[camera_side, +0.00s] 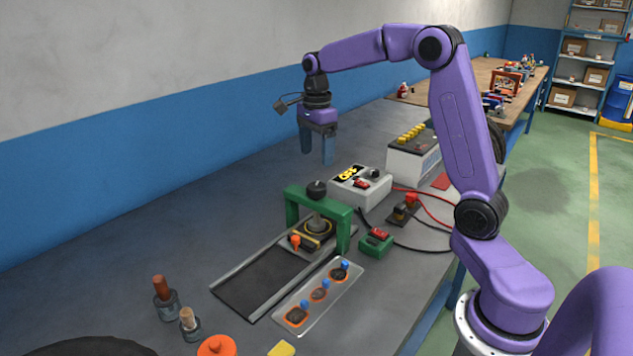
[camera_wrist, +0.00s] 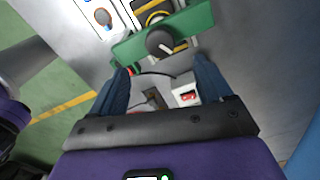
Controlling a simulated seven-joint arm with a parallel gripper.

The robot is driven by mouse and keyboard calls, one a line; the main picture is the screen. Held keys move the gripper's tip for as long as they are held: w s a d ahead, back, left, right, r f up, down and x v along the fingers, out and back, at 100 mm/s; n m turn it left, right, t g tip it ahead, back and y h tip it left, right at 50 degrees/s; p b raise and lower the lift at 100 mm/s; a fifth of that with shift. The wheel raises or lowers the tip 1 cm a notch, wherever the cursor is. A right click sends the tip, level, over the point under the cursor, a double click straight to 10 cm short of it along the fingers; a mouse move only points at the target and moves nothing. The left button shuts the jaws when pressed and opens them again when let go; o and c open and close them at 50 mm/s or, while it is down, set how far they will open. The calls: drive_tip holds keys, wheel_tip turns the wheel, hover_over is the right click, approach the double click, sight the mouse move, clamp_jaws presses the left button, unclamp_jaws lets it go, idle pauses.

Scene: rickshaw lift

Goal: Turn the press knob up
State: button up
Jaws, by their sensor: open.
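The press is a green arch-shaped frame (camera_side: 343,229) standing over a dark track on the grey bench. Its black round press knob (camera_side: 317,189) sits on top of the frame, above a grey shaft. In the wrist view the knob (camera_wrist: 160,41) shows with a white mark, on the green bar (camera_wrist: 195,21) beyond my fingertips. My gripper (camera_side: 317,157) is open and empty, pointing down above and behind the press, apart from the knob. Its two blue fingers also show in the wrist view (camera_wrist: 161,68), with nothing between them touching.
A white switch box (camera_side: 345,190) stands just behind the press, with a battery (camera_side: 412,160) farther back. A green box with a red switch (camera_side: 376,246) and a tray (camera_side: 345,290) lie to the right. Cables run over the bench.

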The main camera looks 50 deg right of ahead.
sight(317, 185)
wheel_tip(317, 185, down, 9)
drive_tip(key=shift+f, duration=0.1)
idle(0.4)
drive_tip(key=c, duration=1)
